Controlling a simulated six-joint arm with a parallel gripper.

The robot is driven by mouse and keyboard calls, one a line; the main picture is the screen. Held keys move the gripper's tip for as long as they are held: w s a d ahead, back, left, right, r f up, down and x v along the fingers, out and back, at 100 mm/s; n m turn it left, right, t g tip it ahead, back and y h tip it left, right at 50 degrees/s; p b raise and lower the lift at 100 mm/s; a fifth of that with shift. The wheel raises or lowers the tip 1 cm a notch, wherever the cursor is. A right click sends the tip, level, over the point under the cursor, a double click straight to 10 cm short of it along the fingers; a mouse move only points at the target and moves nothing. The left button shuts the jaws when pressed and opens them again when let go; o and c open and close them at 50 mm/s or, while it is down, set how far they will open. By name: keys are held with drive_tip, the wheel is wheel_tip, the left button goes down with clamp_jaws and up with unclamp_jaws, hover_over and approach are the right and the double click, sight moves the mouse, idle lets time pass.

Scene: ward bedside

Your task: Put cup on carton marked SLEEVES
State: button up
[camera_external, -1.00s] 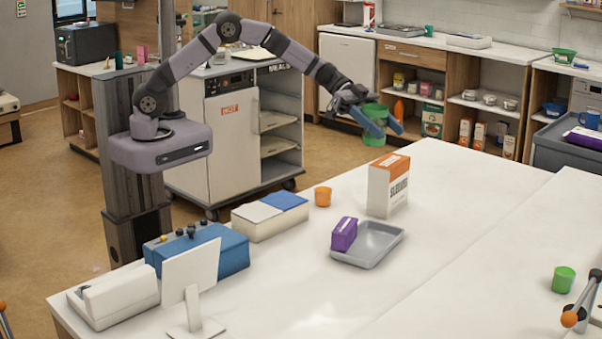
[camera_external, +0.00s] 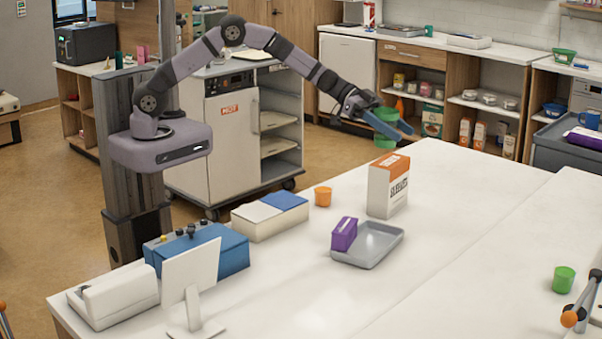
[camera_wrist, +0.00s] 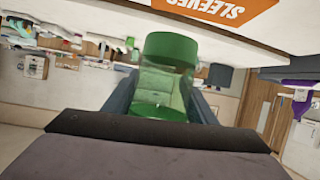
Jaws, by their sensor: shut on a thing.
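My gripper (camera_external: 392,122) is shut on a cup (camera_external: 386,114) with green ends and a clear middle, held in the air. In the wrist view the cup (camera_wrist: 165,85) stands between the two fingers (camera_wrist: 165,105). The carton marked SLEEVES (camera_external: 388,190), white with an orange top, stands upright on the white table. Its orange band with upside-down lettering (camera_wrist: 222,12) shows at the top of the wrist view. In the external view the cup appears above the carton; the two are apart.
A grey tray (camera_external: 385,250) with a purple box (camera_external: 344,234) lies in front of the carton. An orange cup (camera_external: 323,196) and a blue-and-white box (camera_external: 262,222) stand to its left. A green cup (camera_external: 563,280) is at the far right. The table's right part is mostly bare.

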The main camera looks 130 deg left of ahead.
sight(393, 146)
drive_tip(key=shift+f+p, duration=0.3)
drive_tip(key=shift+f, duration=2.15)
drive_tip(key=shift+f, duration=0.15)
drive_tip(key=o, duration=1.1)
drive_tip(key=shift+c, duration=0.2)
drive_tip(key=b+v, duration=0.3)
drive_tip(key=v, duration=0.9)
drive_tip(key=shift+r, duration=0.25)
